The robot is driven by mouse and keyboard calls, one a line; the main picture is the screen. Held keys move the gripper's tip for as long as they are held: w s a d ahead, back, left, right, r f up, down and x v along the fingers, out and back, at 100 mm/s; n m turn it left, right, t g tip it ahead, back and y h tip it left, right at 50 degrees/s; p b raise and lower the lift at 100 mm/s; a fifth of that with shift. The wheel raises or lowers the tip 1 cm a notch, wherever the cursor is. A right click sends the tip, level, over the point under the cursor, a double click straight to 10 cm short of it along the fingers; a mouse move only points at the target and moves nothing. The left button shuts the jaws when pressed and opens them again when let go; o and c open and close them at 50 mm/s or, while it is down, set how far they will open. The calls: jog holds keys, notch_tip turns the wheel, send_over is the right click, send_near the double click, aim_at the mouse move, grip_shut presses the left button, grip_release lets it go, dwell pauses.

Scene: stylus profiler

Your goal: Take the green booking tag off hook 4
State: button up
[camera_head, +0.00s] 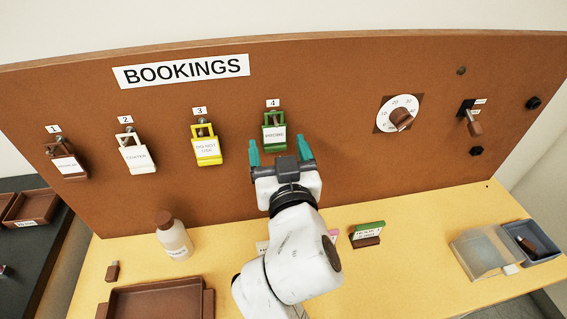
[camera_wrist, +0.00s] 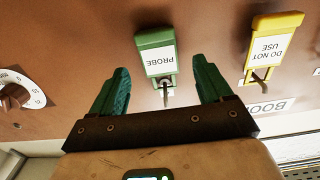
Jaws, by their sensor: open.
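The green booking tag (camera_head: 274,134), with a white label reading PROBE, hangs on the hook under the number 4 label (camera_head: 273,103) on the brown board. In the wrist view the green tag (camera_wrist: 157,54) appears upside down, with its metal hook (camera_wrist: 165,93) showing by its loop. My gripper (camera_head: 280,150) is open and empty, just below and in front of the tag in the head view. In the wrist view its two teal fingers (camera_wrist: 161,83) stand on either side of the tag, apart from it.
A yellow DO NOT USE tag (camera_head: 207,148) hangs on hook 3, a white tag (camera_head: 135,156) on hook 2 and a brown tag (camera_head: 67,164) on hook 1. A dial (camera_head: 400,114) is right on the board. A bottle (camera_head: 173,238) and brown tray (camera_head: 158,299) stand on the yellow bench.

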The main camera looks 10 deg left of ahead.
jog(key=shift+x, duration=1.2)
jog(key=shift+c, duration=0.2)
grip_shut()
jog(key=shift+s+d+r+p, duration=0.15)
jog(key=shift+s+r+p, duration=0.25)
jog(key=shift+s+p, duration=0.15)
jog(key=shift+s+r, duration=0.15)
jog(key=shift+s, duration=0.05)
jog(key=shift+s+d, duration=0.1)
dwell(0.4)
jog(key=v, duration=0.7)
jog(key=shift+s, duration=0.4)
dwell(0.4)
jog(key=shift+d, duration=0.1)
